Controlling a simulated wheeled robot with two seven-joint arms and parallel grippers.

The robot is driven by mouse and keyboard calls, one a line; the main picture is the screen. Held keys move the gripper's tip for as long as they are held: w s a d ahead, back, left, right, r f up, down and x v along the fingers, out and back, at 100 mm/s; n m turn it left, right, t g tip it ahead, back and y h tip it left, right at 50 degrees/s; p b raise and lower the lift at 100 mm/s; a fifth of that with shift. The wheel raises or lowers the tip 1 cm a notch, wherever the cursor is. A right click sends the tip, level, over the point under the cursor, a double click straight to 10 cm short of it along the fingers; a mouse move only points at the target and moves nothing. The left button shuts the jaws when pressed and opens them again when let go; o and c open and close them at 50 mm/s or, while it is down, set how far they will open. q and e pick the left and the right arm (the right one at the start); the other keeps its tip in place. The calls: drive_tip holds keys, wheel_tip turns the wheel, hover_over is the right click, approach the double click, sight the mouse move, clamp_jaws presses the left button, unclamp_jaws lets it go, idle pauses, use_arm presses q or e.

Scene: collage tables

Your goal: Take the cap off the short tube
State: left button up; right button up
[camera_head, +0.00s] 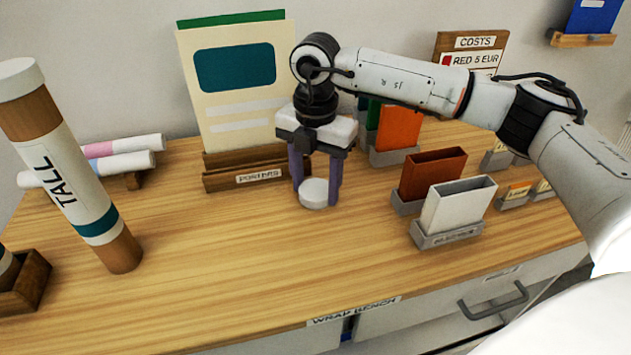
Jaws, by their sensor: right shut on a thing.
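My right gripper (316,199) points down at the middle of the wooden bench and is shut on a round white cap (314,193). The cap is at or just above the bench top; I cannot tell if it touches. No tube shows under it. A tube marked TALL (72,185) stands at the left with its white cap (18,78) on. A dark brown piece (6,266) sits in a wooden holder (33,288) at the left edge, mostly out of frame; I cannot tell if it is the short tube. My left gripper is not in view.
A poster rack (222,182) stands behind the gripper. White rolls (120,165) lie at the back left. A brown bin (432,172) and a white bin (460,203) stand to the right. The front middle of the bench (230,270) is clear.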

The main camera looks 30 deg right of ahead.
sight(315, 189)
drive_tip(key=shift+f, duration=0.2)
drive_tip(key=o, duration=1.2)
drive_tip(key=shift+r, duration=0.1)
wheel_tip(315, 189, up, 12)
drive_tip(key=shift+r+b, duration=0.15)
drive_tip(key=shift+b, duration=0.35)
